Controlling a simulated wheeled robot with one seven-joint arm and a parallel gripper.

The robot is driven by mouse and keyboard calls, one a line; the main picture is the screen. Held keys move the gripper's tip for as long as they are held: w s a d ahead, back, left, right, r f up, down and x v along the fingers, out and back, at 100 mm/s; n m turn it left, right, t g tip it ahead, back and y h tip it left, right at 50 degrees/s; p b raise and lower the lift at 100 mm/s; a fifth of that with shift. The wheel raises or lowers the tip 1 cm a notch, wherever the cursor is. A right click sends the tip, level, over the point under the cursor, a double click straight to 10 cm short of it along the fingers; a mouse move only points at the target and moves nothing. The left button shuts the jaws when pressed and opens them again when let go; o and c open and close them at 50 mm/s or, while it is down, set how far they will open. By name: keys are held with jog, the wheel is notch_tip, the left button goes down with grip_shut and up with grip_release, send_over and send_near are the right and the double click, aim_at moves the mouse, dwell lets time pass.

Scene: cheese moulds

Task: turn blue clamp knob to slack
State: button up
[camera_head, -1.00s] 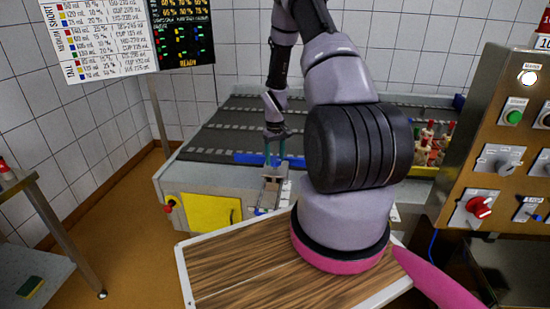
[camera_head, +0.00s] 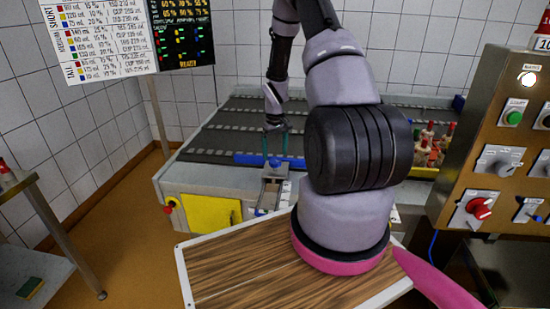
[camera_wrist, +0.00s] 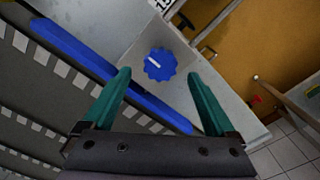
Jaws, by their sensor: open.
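The blue clamp knob (camera_wrist: 160,64) is a scalloped round knob with a white pointer line, in the wrist view. It sits on a pale metal plate, between and ahead of the green fingertips of my gripper (camera_wrist: 158,76). The fingers are spread apart and nothing is between them but open air. In the head view the knob (camera_head: 274,163) shows small on the clamp bracket at the conveyor's front edge. My gripper (camera_head: 275,140) is just above and behind it, open, pointing down. The gap between fingertips and knob is hard to judge.
A blue rail (camera_wrist: 110,75) runs along the conveyor (camera_head: 225,125) beside the knob. A yellow panel (camera_head: 210,213) and a red button (camera_head: 169,209) are on the conveyor's front. A control panel (camera_head: 500,150) stands at right. Bottles (camera_head: 427,145) stand on the conveyor behind my arm.

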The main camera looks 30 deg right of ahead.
aim_at(275, 160)
notch_tip(275, 160, up, 8)
jog(key=shift+f, duration=0.2)
dwell(0.4)
